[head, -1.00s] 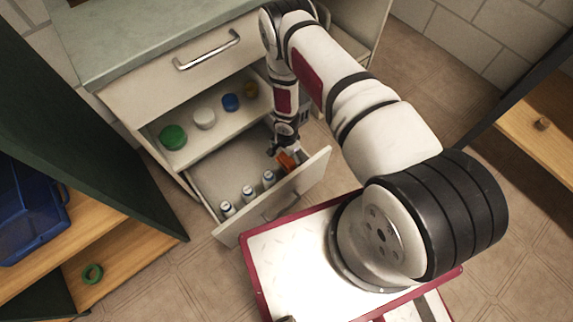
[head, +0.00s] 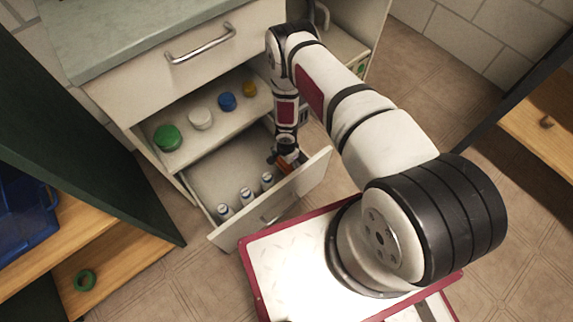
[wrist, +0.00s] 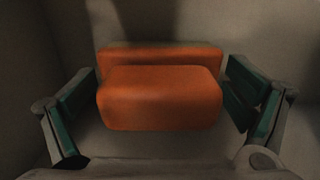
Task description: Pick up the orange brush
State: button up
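The orange brush (wrist: 160,98) lies in the open lower drawer (head: 215,178), near its right end. In the head view only a small orange part of the brush (head: 281,166) shows beneath my gripper (head: 277,161). In the wrist view the brush fills the middle, with a block-like upper part in front of a wider orange part behind. My gripper (wrist: 163,103) is open, with one green-padded finger on each side of the brush.
The drawer walls are close around my gripper.

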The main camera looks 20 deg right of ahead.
jog(key=c, duration=0.7)
notch_tip(320, 180, up, 10)
jog(key=p, duration=0.4)
jog(key=shift+o, duration=1.3)
jog(key=shift+r, duration=0.1)
jog(key=shift+c, duration=0.2)
